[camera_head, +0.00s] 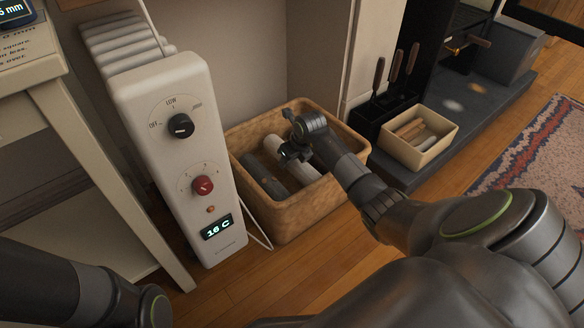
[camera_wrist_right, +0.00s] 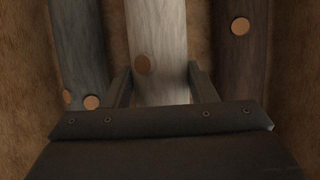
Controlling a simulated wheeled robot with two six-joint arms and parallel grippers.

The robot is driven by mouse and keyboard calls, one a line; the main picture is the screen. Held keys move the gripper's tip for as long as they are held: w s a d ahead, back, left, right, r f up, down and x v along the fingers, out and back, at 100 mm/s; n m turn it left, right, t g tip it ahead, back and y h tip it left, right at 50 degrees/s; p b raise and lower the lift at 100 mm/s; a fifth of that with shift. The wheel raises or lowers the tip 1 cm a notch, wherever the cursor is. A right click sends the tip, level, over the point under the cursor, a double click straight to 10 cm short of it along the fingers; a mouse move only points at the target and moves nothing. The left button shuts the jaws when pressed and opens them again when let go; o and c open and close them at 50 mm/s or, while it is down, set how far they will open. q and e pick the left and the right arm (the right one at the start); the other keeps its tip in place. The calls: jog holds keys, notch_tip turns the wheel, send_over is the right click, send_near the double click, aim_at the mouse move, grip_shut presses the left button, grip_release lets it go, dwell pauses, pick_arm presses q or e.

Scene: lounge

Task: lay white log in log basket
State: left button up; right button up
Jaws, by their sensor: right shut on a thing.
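The log basket (camera_head: 300,210), tan with a thick rim, stands on the floor right of the heater. The white log (camera_head: 277,149) is inside it, between two other logs; its far end shows beyond my right gripper (camera_head: 288,153). In the right wrist view the white log (camera_wrist_right: 160,45) lies between the two fingers of the right gripper (camera_wrist_right: 160,85), which is shut on it. A grey log (camera_head: 262,178) lies to its left, and a dark brown log (camera_wrist_right: 242,50) to its right. I cannot tell whether the white log touches the basket floor. My left gripper is out of view.
A white heater (camera_head: 180,150) with dials stands close left of the basket. A pale table (camera_head: 75,110) is farther left. A small cream box (camera_head: 440,145) with sticks and a black tool stand (camera_head: 385,108) are on the right. Wooden floor (camera_head: 270,275) is clear in front.

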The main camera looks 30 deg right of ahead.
aim_at(292, 165)
jog(key=shift+f+b, duration=0.65)
jog(key=shift+f, duration=0.65)
jog(key=shift+f, duration=0.2)
jog(key=o, duration=1.2)
jog(key=shift+o, duration=0.2)
